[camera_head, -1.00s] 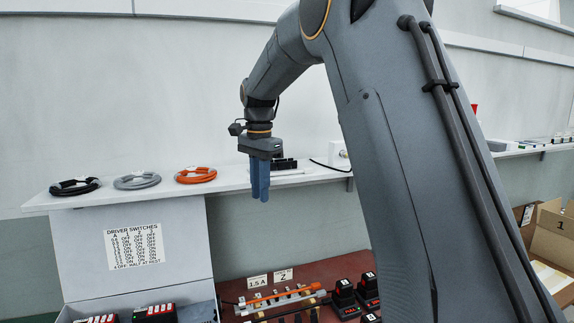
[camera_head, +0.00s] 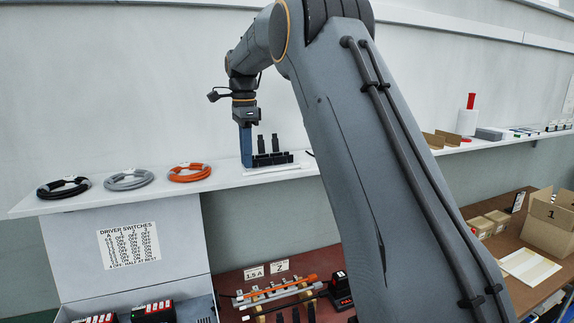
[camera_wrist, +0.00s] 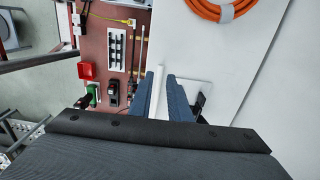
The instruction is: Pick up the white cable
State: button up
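No coil looks plainly white. The palest is a light grey cable coil (camera_head: 129,180) with a white tie, on the wall shelf between a black coil (camera_head: 63,188) and an orange coil (camera_head: 189,173). My gripper (camera_head: 246,163) points down at the shelf, right of the orange coil and beside a black block. In the wrist view its blue fingers (camera_wrist: 160,80) stand apart, with a white strip visible between them; I cannot tell whether they touch it. The orange coil (camera_wrist: 220,8) is cut off at the top there. The grey coil is not in the wrist view.
The white shelf (camera_head: 225,180) runs along the wall. A black slotted block (camera_head: 272,159) stands beside my fingers. An open grey case lid (camera_head: 128,243) is below the coils, with a brown bench (camera_head: 235,285) of tools to its right. Cartons (camera_head: 553,215) are at right.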

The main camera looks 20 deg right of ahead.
jog(key=shift+f+p, duration=0.55)
jog(key=shift+f, duration=0.85)
jog(key=shift+f, duration=0.15)
grip_shut()
